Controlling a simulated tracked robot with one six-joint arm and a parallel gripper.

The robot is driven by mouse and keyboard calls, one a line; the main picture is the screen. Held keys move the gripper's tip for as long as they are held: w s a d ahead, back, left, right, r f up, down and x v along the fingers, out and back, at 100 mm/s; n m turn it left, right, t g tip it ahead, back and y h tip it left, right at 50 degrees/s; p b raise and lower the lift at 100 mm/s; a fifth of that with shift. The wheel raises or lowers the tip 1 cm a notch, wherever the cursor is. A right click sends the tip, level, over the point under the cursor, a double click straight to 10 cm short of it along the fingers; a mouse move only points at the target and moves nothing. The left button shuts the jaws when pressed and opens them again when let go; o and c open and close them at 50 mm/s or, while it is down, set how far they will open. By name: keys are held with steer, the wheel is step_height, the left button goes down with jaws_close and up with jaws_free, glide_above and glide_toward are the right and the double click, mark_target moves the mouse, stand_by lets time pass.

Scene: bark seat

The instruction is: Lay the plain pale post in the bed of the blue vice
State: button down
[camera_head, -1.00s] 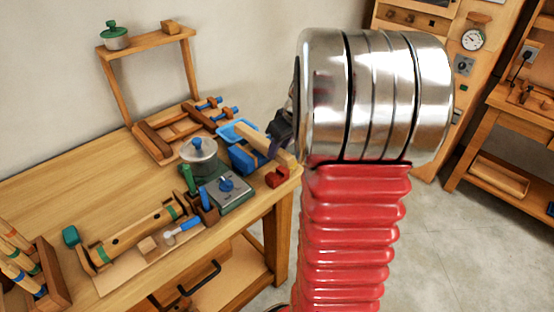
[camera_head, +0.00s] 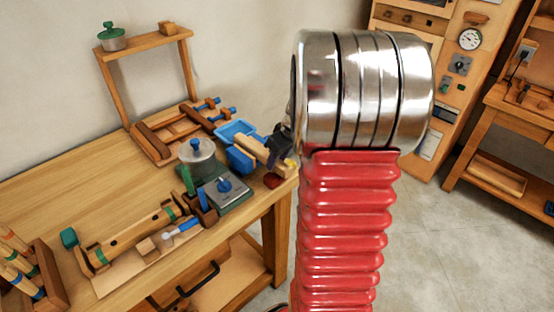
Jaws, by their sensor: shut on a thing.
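The plain pale post (camera_head: 252,147) slants from upper left to lower right at the right end of the workbench. My gripper (camera_head: 277,149), dark and partly hidden behind my own arm, is shut on the post near its right part. The blue vice (camera_head: 238,160) shows at the post's left and under it. The post covers the vice's bed, so I cannot tell whether the post touches it or hangs just above.
A blue tray (camera_head: 235,130) lies behind the vice. A red piece (camera_head: 272,181) sits at the bench's front right corner. A wooden clamp frame (camera_head: 165,135) is behind.

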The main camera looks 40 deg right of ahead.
steer(key=shift+f, duration=0.6)
steer(key=c, duration=1.4)
jaws_free()
steer(key=shift+r, duration=0.1)
steer(key=shift+r, duration=0.45)
steer(key=v, duration=1.2)
steer(key=shift+r, duration=0.1)
